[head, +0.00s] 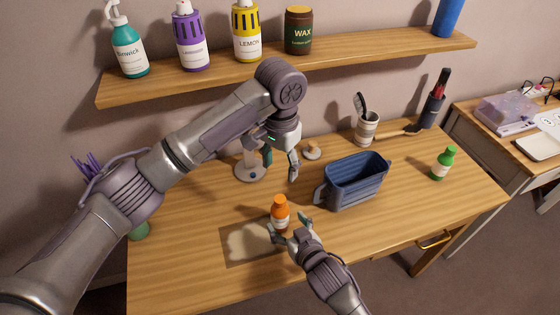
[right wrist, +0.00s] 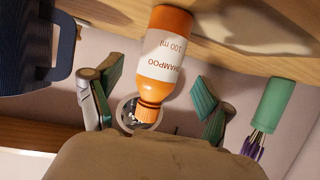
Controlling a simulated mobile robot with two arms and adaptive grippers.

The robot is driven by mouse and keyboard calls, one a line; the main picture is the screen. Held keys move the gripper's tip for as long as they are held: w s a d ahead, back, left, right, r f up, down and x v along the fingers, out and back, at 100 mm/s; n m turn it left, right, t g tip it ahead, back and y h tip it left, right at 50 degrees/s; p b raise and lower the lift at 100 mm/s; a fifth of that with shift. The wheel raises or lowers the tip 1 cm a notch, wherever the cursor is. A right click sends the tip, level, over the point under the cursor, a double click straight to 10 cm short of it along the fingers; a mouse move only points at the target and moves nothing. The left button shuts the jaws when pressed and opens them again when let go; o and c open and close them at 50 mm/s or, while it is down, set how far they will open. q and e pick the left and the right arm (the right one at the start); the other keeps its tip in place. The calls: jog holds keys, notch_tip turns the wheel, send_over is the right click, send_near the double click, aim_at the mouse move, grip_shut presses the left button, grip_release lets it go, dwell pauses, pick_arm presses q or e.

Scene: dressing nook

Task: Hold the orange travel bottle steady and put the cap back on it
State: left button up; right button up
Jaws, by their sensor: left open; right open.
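The orange travel bottle (head: 281,216) stands upright on the desk at the back right of a pale mat. In the right wrist view the bottle (right wrist: 162,62) appears upside down, with a white shampoo label. Its end is orange and ridged, like a cap (right wrist: 147,113) seated on the neck; I cannot tell if it is tight. No separate loose cap is visible. My right gripper (head: 289,225) is open, its green-padded fingers on either side of the bottle, apparently not touching. My left gripper (head: 281,162) is open and empty above the desk, behind the bottle.
A blue basket (head: 352,188) stands right of the bottle. A white round stand (head: 250,172) is partly hidden by my left gripper. A green-capped bottle (head: 442,164) stands far right, a brush cup (head: 366,128) behind. The shelf (head: 290,65) holds bottles.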

jog(key=v, duration=0.7)
jog(key=shift+s, duration=0.15)
jog(key=shift+d, duration=0.1)
